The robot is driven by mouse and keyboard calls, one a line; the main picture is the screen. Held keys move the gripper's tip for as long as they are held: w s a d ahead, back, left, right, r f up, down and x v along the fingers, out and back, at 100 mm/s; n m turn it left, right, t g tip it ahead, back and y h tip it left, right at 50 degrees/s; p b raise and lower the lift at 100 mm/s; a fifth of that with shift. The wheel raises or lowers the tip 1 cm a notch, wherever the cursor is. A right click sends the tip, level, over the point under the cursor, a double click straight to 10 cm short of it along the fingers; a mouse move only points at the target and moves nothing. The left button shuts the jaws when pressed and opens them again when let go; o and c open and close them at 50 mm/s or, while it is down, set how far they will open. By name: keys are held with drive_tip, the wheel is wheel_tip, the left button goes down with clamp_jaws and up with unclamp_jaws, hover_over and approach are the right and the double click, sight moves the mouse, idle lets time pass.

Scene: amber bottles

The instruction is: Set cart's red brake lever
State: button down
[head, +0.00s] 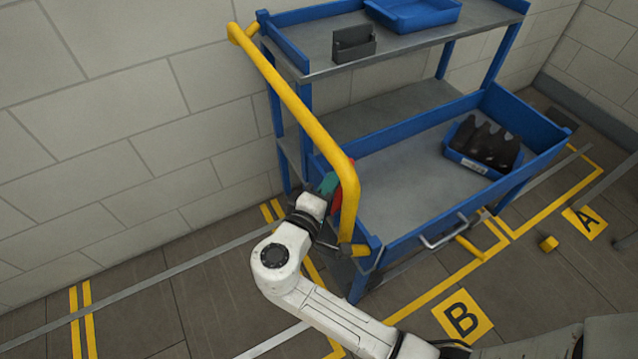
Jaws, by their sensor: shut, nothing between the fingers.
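The blue cart (400,255) stands against the wall, with a yellow push handle (305,115) at its left end. The red brake lever (337,193) shows only in part at that end, behind the lower bend of the handle. My gripper (328,183) is at the lever, with a teal part showing just left of the red. The handle and my wrist hide most of the fingers. I cannot tell whether the fingers touch the lever. My white arm reaches in from the bottom of the head view.
A blue bin of dark bottles (482,147) sits on the lower tray. A blue tray (412,14) and a dark holder (353,44) are on the top shelf. Yellow floor markings A (585,221) and B (462,317) lie in front. The floor at left is clear.

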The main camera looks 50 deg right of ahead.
drive_tip(key=shift+s+d+r+m+y+p, duration=0.1)
drive_tip(key=shift+d+m+y+p, duration=0.1)
drive_tip(key=shift+d, duration=0.15)
drive_tip(key=shift+s+d+m+y+p, duration=0.1)
drive_tip(key=shift+d+y+p, duration=0.1)
drive_tip(key=shift+d, duration=0.1)
